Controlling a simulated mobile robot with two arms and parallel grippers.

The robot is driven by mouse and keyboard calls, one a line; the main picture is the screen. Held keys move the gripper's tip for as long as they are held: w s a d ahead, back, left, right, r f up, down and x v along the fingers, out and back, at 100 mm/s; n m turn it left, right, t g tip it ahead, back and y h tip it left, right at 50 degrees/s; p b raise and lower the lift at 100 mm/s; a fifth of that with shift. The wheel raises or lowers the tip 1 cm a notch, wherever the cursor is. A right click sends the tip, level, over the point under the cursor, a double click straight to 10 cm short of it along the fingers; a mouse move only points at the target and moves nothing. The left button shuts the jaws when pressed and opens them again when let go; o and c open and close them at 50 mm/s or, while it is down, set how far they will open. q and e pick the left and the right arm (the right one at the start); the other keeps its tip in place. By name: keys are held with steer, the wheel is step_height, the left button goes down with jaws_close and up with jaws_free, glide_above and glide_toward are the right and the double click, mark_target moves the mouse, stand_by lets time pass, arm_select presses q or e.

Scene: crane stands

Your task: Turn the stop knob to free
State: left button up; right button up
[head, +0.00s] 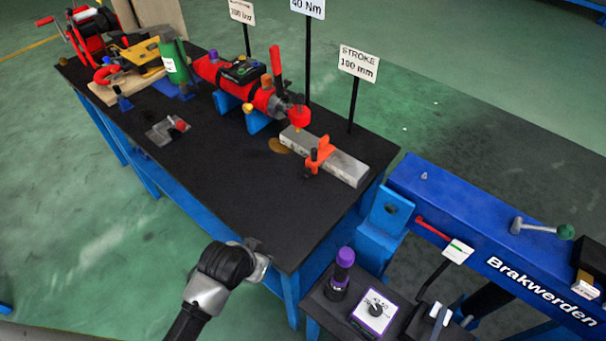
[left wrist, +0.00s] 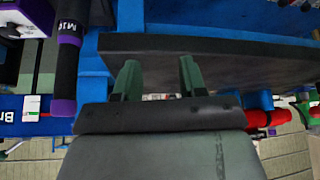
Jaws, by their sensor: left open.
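A small panel with a white face, purple edge and dark round knob (head: 376,309) lies on the small black table at the lower right of the head view. Its lettering is too small to read, so I cannot tell the knob's setting or confirm that it is the stop knob. My left gripper (head: 262,258) is at the front edge of the long black-topped bench, left of the panel and well apart from it. In the left wrist view its two green fingers (left wrist: 160,80) are apart with nothing held between them. My right gripper is out of view.
A black cylinder with purple ends (left wrist: 68,55) stands beside the panel, also in the head view (head: 341,271). The blue beam (head: 490,235) lies to the right. The bench (head: 240,190) carries a red tool (head: 215,70) and a grey bar with an orange clamp (head: 318,155).

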arm_select(q)
steer(key=shift+m+t+h, duration=0.4)
steer(key=shift+m+t, duration=0.3)
steer(key=shift+m, duration=0.2)
steer(key=w+d, duration=0.1)
steer(key=w, duration=0.1)
steer(key=w+d+r, duration=0.1)
steer(key=w, duration=0.2)
steer(key=w+d+r, duration=0.1)
steer(key=w, duration=0.2)
steer(key=shift+w+d+r, duration=0.15)
steer(key=shift+d, duration=0.15)
steer(key=m+t, duration=0.1)
steer(key=m, duration=0.1)
glide_toward(304, 174)
steer(key=shift+h, duration=0.3)
steer(key=x, duration=0.3)
steer(key=b+x, duration=0.1)
steer(key=x, duration=0.3)
steer(key=shift+a, duration=0.2)
steer(key=shift+b+x, duration=0.3)
steer(key=shift+x, duration=0.65)
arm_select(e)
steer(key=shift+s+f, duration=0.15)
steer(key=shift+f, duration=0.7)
